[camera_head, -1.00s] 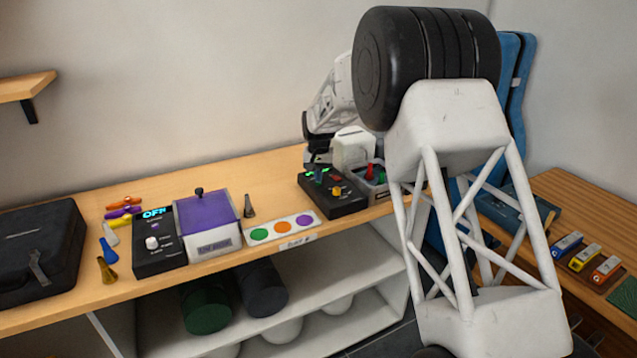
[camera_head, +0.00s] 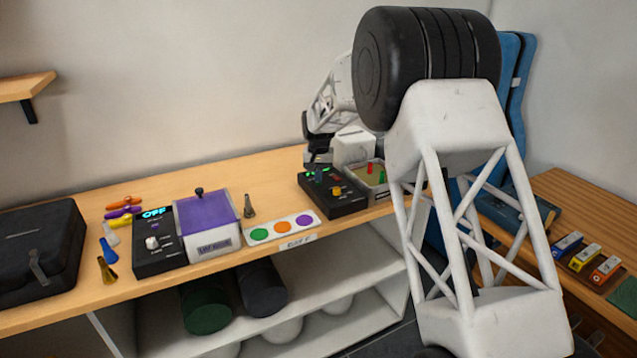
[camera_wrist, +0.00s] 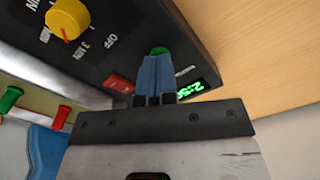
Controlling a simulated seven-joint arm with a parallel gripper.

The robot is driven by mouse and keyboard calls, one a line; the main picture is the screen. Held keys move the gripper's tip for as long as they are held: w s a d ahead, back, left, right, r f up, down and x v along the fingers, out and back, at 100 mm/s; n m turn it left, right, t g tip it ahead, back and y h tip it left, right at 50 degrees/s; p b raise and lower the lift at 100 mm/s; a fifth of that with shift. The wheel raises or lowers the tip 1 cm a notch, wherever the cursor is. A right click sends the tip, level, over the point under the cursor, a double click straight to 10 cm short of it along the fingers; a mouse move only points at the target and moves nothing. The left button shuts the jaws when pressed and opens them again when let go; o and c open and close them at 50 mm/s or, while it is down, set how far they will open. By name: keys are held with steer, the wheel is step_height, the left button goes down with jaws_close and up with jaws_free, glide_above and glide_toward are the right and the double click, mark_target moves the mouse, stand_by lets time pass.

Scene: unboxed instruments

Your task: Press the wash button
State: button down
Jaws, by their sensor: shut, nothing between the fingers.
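A black control box (camera_head: 345,207) stands on the bench. In the wrist view the box (camera_wrist: 135,30) carries a yellow knob (camera_wrist: 68,19) marked OFF and 3 MIN, a red button (camera_wrist: 119,83) and a lit green display (camera_wrist: 190,90). A green button (camera_wrist: 159,50) sits just beyond my fingertips, partly hidden by them. My gripper (camera_wrist: 156,60) is shut and empty, its blue fingers at the green button; whether they touch it is unclear. In the head view my gripper (camera_head: 319,176) is over the far left part of the box. I cannot read which button is wash.
A tray with red and green pegs (camera_head: 371,182) stands right of the box. A purple-lidded box (camera_head: 207,225), a second black control box (camera_head: 158,258) showing OFF, and a card with coloured dots (camera_head: 280,233) stand to the left. A black case (camera_head: 35,235) is farther left.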

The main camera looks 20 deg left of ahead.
steer(key=shift+r, duration=3.1)
steer(key=shift+s+d+r, duration=0.1)
steer(key=shift+d+r, duration=0.2)
steer(key=shift+d, duration=0.05)
steer(key=s+d+r+m, duration=0.1)
steer(key=s+d+r, duration=0.5)
steer(key=d, duration=0.4)
steer(key=s+d+r+t, duration=0.1)
steer(key=s+d+r, duration=0.3)
steer(key=s+d, duration=0.55)
steer(key=s+d+r+m, duration=0.1)
steer(key=s+d+r, duration=0.45)
steer(key=d, duration=0.55)
steer(key=s+d+t, duration=0.1)
steer(key=s+d, duration=0.5)
steer(key=s, duration=0.3)
steer(key=s+d, duration=0.6)
steer(key=s, duration=0.2)
steer(key=s+d+f, duration=0.3)
steer(key=s, duration=0.6)
steer(key=s+d+f+m, duration=0.1)
steer(key=s+d+f, duration=0.2)
steer(key=s, duration=0.6)
steer(key=shift+s+d+f+t, duration=0.15)
steer(key=shift+f+t, duration=0.15)
